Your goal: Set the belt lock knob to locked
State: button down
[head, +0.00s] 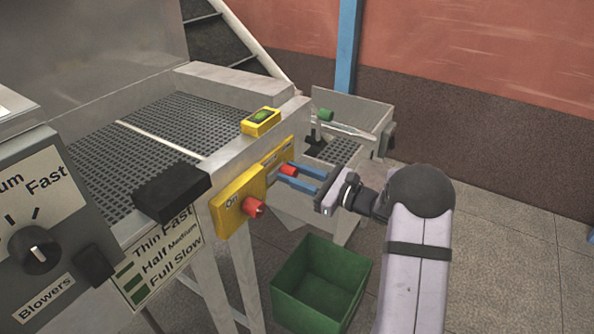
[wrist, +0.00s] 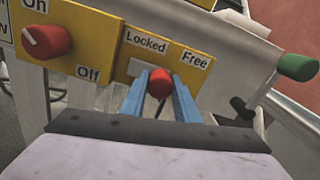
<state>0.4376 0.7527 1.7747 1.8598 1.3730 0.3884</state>
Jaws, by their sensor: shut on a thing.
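The belt lock knob (wrist: 159,83) is red and sits on a yellow panel (wrist: 127,66) below the labels "Locked" on the left and "Free" on the right. In the head view the knob (head: 289,170) shows between the blue fingers. My gripper (wrist: 160,80) has its two blue fingers shut on the knob, one on each side. It also shows in the head view (head: 287,175), reaching to the panel from the right. The fingers cover the knob's sides, and I cannot tell which label it points to.
Another red knob (wrist: 47,42) with "On" and "Off" labels is to the left. A green-ended lever (wrist: 298,67) stands to the right. A yellow box with a green button (head: 261,121) is above the panel. A green bin (head: 320,284) stands below on the floor.

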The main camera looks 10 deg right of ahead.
jog(key=shift+s+a+f, duration=0.1)
jog(key=shift+s+a, duration=0.7)
jog(key=c, duration=1.4)
grip_release()
jog(key=shift+s+a, duration=0.1)
jog(key=b+v, duration=0.1)
jog(key=v, duration=0.6)
jog(key=shift+s+b, duration=0.1)
jog(key=shift+b, duration=0.25)
